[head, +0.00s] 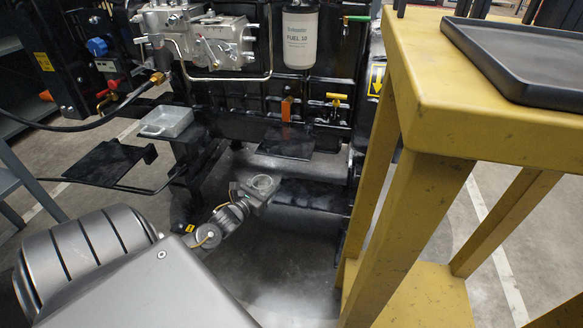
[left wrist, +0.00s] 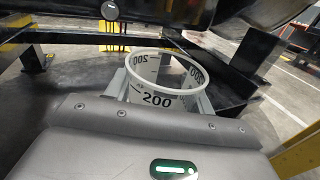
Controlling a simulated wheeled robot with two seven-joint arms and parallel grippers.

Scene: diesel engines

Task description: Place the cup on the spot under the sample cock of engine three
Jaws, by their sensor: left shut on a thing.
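The cup (left wrist: 158,101) is a clear measuring cup with a white rim and "200" marks. In the head view the cup (head: 263,183) shows small, rim up, in front of the engine's lower part. My left gripper (head: 258,188) is shut on the cup; in the left wrist view the gripper's fingers (left wrist: 163,90) lie on both sides of it. A yellow-handled cock (head: 337,98) sits on the engine (head: 235,125), with a flat black plate (head: 285,148) below and to the left. The cup is in front of and lower than this plate in the picture. No engine number is readable. My right gripper is out of view.
A yellow stand (head: 422,100) with a black tray (head: 520,62) fills the right side. A small grey metal tray (head: 166,122) is left of the plate, and a black panel (head: 108,163) further left. A white fuel filter (head: 300,38) hangs above. Dark engine parts crowd close behind the cup.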

